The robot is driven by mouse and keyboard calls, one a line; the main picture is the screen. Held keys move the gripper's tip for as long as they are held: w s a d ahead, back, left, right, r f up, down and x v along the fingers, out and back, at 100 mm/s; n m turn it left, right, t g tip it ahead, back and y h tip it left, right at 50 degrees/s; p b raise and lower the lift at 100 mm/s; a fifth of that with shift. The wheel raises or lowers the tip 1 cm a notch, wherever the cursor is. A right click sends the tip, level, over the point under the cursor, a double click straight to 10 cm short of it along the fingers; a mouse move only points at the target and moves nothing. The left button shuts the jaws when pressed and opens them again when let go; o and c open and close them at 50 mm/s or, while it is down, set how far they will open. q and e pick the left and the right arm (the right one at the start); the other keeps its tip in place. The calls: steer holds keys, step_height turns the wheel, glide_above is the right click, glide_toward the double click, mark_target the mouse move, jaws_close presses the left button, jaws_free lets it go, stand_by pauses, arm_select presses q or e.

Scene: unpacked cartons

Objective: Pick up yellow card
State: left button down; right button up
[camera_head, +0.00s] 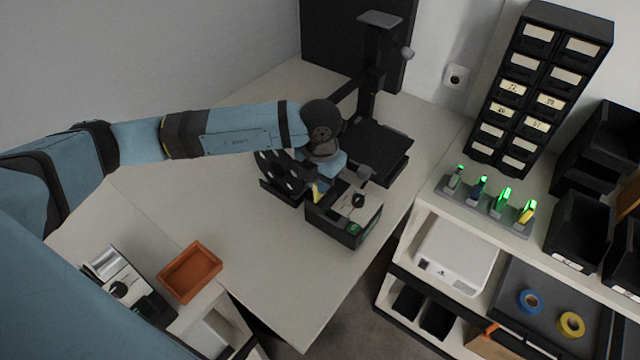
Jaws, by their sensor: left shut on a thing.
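The yellow card (317,193) shows as a small yellow sliver just below my left gripper, beside a black box-like device with a light top (350,208) on the white table. My left gripper (322,184) reaches in from the left at the end of the blue arm and is shut on the yellow card. The wrist and the hand hide most of the card and the fingertips. I cannot tell whether the card still touches the device. My right gripper is not in view.
A black stand (372,145) is behind the gripper, and a dark slotted rack (282,178) is close on its left. An orange tray (190,271) stands at the lower left. The table's front (285,285) is clear. A shelf with a drawer cabinet (535,90) is at the right.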

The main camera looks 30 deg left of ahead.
arm_select(q)
step_height(320, 180, up, 20)
steer(key=b, duration=0.2)
stand_by(0.4)
